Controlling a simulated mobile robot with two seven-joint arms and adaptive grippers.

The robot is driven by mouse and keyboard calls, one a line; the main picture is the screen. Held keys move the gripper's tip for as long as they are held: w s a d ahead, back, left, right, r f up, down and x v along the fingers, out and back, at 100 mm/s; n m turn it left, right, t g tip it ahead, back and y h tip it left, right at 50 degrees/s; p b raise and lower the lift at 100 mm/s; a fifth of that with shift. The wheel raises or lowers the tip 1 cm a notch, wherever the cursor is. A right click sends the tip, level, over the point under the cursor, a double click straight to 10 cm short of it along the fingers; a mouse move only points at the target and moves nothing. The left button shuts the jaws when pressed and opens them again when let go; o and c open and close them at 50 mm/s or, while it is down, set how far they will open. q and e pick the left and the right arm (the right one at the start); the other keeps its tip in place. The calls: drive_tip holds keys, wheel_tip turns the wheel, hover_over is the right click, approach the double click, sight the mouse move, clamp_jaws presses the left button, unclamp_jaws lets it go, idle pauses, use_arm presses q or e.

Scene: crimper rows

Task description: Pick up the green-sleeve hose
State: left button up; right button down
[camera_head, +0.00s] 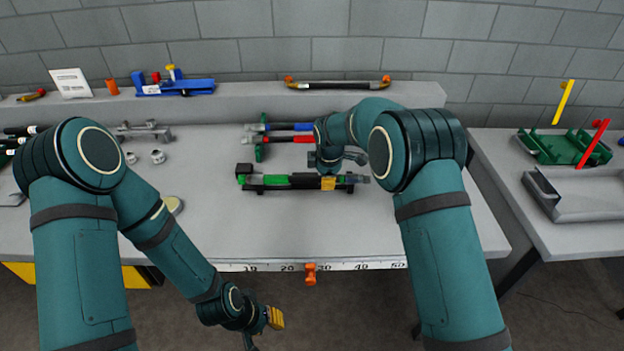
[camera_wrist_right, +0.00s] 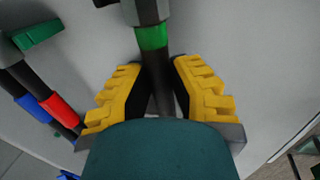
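The green-sleeve hose (camera_head: 300,181) is a dark tube lying roughly level on a low black support near the middle of the table. Its green band (camera_wrist_right: 152,38) and grey end fitting show just beyond my fingertips in the right wrist view. My right gripper (camera_wrist_right: 160,85) has its yellow fingers on both sides of the hose, with the dark pads against it. In the head view the right hand is partly hidden by my arm, with a yellow finger at the hose's front side. My left gripper (camera_head: 274,318) hangs low before the table's front edge, away from the hose; its opening is unclear.
Hoses with red (camera_head: 290,139) and blue (camera_head: 285,126) bands lie behind. A raised back ledge (camera_head: 240,93) carries a blue tool (camera_head: 178,87) and another hose (camera_head: 335,85). A side table at right holds a green tray (camera_head: 560,147) and a grey tray (camera_head: 575,198). The front middle tabletop is clear.

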idle(0.3)
wheel_tip(320, 180, up, 9)
drive_tip(key=shift+w+r+p, duration=0.1)
drive_tip(key=shift+r+p, duration=0.1)
drive_tip(key=shift+p, duration=0.8)
drive_tip(key=shift+r, duration=0.35)
